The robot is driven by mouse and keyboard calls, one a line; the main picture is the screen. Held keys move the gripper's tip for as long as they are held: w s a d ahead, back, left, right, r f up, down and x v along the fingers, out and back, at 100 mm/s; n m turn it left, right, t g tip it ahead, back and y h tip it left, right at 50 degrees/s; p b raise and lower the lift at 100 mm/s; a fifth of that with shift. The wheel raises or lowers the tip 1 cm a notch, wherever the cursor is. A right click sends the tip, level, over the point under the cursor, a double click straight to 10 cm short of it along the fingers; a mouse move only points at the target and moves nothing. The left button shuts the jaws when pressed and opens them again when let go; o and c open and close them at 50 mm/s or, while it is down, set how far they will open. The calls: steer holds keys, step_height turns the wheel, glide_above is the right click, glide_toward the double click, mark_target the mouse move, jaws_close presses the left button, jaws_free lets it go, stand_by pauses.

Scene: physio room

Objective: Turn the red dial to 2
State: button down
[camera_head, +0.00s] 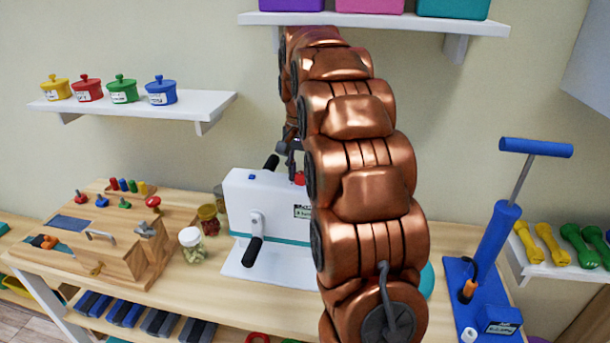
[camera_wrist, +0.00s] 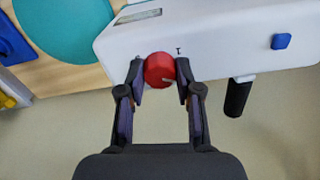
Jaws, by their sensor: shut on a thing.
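The red dial (camera_wrist: 160,70) sits on top of a white machine (camera_wrist: 210,45). It shows between my fingertips in the wrist view, with a pale pointer line on it and a "1" printed beside it. My gripper (camera_wrist: 162,73) is shut on the dial, one finger on each side. In the head view, a bit of the red dial (camera_head: 299,178) shows on top of the white machine (camera_head: 262,200), and my arm hides the machine's right part. My gripper (camera_head: 291,158) shows there only small and partly hidden. No "2" is readable.
The machine has a black-handled crank (camera_head: 254,248) in front and a blue knob (camera_wrist: 281,41). A blue pump (camera_head: 497,240) stands to the right. A shelf (camera_head: 375,22) hangs above.

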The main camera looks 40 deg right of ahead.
mark_target(301, 174)
steer(key=shift+m, duration=0.6)
steer(key=c, duration=0.8)
jaws_free()
steer(key=shift+r, duration=0.1)
steer(key=shift+r, duration=3.65)
